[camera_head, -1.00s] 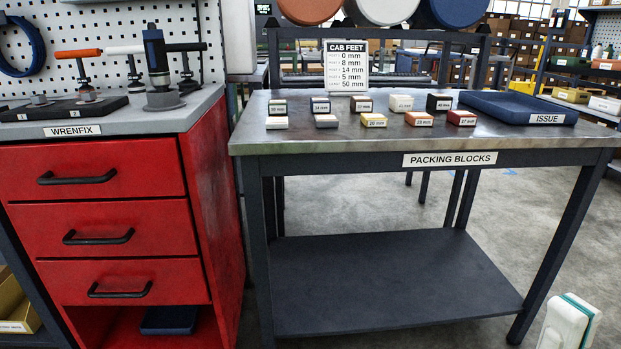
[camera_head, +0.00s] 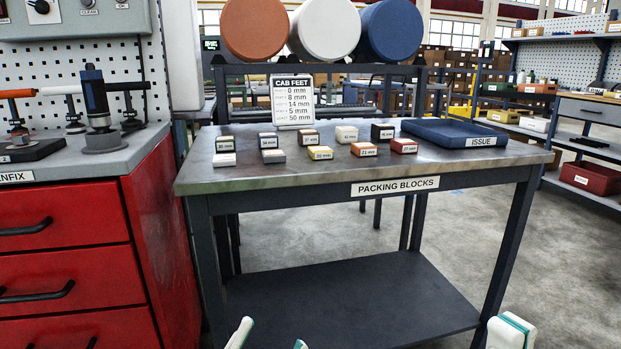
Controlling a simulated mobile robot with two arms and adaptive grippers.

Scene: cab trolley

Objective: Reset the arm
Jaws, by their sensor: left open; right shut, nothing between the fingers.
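My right gripper (camera_head: 510,331) shows at the bottom right, in front of the table's right front leg. Its white and teal fingers are shut together with nothing between them. Both grippers are low in the view, below the tabletop and apart from the blocks. The arms themselves are not seen.
A metal-topped table (camera_head: 240,181) bears several small labelled blocks (camera_head: 320,153), a CAB FEET sign (camera_head: 292,101) and a blue ISSUE tray (camera_head: 455,135). A dark lower shelf (camera_head: 350,300) is bare. A red drawer cabinet (camera_head: 165,240) stands left. Open floor (camera_head: 560,250) lies right.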

